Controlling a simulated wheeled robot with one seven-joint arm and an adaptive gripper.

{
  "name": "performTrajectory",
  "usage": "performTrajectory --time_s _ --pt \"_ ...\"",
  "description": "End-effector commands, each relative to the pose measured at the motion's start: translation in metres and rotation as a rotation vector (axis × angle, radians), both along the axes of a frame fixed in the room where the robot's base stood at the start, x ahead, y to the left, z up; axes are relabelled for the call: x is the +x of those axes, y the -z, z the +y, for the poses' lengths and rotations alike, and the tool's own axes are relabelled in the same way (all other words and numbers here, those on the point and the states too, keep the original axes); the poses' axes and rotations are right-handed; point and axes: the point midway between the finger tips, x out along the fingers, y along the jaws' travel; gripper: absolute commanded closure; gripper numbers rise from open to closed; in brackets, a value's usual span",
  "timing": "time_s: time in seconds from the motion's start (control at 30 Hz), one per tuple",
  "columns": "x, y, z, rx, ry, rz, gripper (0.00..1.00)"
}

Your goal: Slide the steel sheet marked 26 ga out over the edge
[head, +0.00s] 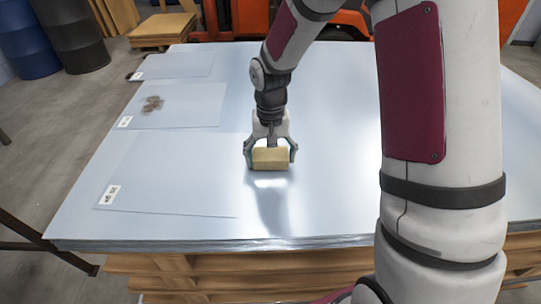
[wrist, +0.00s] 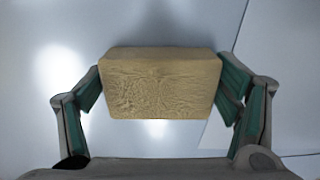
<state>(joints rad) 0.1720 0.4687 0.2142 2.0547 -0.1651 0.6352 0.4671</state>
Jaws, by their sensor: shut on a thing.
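Three thin steel sheets lie along the left side of a large flat stack: a near sheet (head: 165,180), a middle sheet (head: 190,105) with a brown stain, and a far sheet (head: 180,66). Each has a white label at its left end; the near sheet's label (head: 109,194) is too small to read surely. My gripper (head: 270,158) is shut on a tan block (head: 270,159), right of the near and middle sheets. The block (wrist: 160,83) fills the space between the fingers in the wrist view. I cannot tell whether it touches the metal below.
The broad metal stack (head: 320,215) rests on wooden pallets (head: 200,270). Its right part is partly hidden by my arm. Blue and dark drums (head: 70,35) and a small wooden stack (head: 162,28) stand at back left. Orange machinery (head: 230,15) stands behind.

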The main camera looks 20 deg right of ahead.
Motion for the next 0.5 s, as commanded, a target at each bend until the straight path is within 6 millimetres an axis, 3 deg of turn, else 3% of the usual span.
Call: performTrajectory --time_s 0.5 --pt "0.0017 0.0040 0.0044 0.000 0.000 0.000 0.48"
